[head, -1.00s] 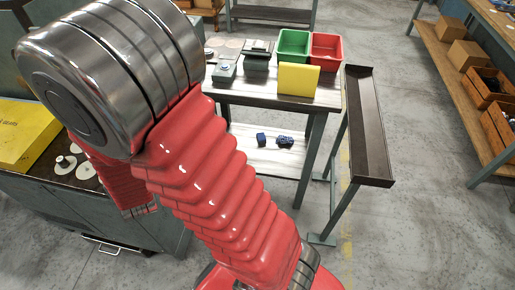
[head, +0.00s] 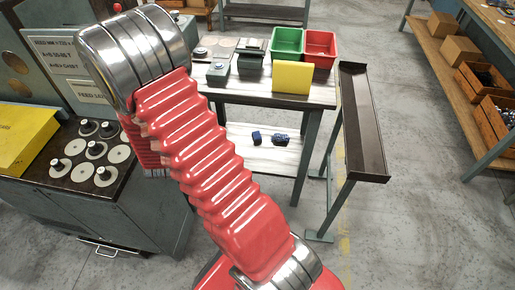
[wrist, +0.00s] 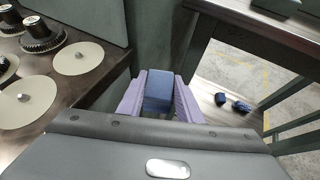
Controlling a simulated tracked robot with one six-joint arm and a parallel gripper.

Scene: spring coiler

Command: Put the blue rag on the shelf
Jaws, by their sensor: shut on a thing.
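In the wrist view my gripper (wrist: 160,78) has its two purple fingers closed on a blue rag (wrist: 158,92), which looks like a folded block. The shelf (head: 272,157) is the pale lower board under the worktable in the head view. Two dark blue things lie on it, a left one (head: 256,137) and a right one (head: 281,139). The shelf also shows at the right of the wrist view (wrist: 243,119), apart from my gripper and to its right. In the head view my red arm hides my gripper and the rag.
The worktable (head: 226,93) carries green (head: 287,42) and red (head: 321,48) bins and a yellow panel (head: 293,78). A dark metal trough (head: 362,125) stands right of it. At left a machine cabinet top (head: 40,170) holds several discs. Open floor (head: 420,220) lies right.

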